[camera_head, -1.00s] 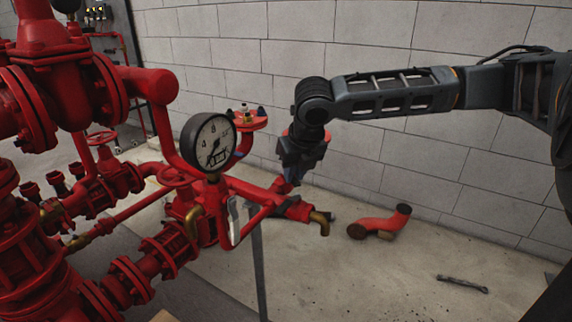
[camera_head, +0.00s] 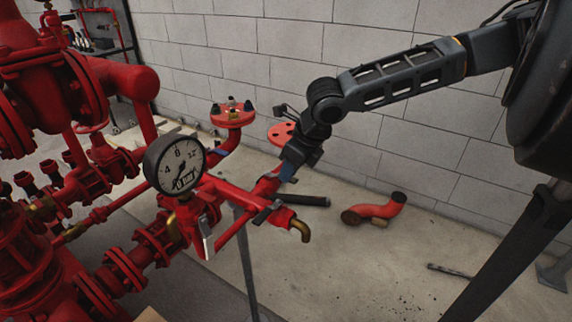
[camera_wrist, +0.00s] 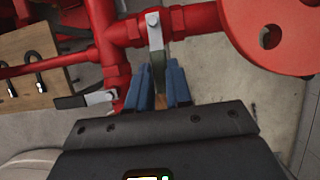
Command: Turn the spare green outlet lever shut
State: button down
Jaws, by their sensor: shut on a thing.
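The green lever (camera_wrist: 158,74) shows in the wrist view between the two blue fingers of my gripper (camera_wrist: 162,92). My gripper is shut on it. The lever's bare metal stem (camera_wrist: 154,30) runs up to a valve on the red pipe. In the head view my gripper (camera_head: 288,172) points down and left at the red outlet pipe (camera_head: 235,195); the green lever is hidden there. A second lever with a black handle (camera_wrist: 70,102) sits left of my fingers in the wrist view. A pale metal lever (camera_head: 207,238) hangs at the pipe's near side in the head view.
A pressure gauge (camera_head: 178,166) and an upright flanged outlet (camera_head: 232,114) stand left of my gripper. A large red flange (camera_wrist: 275,30) is close at the wrist view's upper right. A red elbow pipe (camera_head: 376,211) lies on the floor. The wall is behind.

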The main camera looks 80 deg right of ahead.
jog(key=shift+w+r, duration=0.1)
jog(key=shift+w, duration=0.05)
jog(key=c, duration=1)
grip_release()
jog(key=v, duration=0.7)
jog(key=shift+a+r+p, duration=0.1)
jog(key=shift+r+p, duration=0.25)
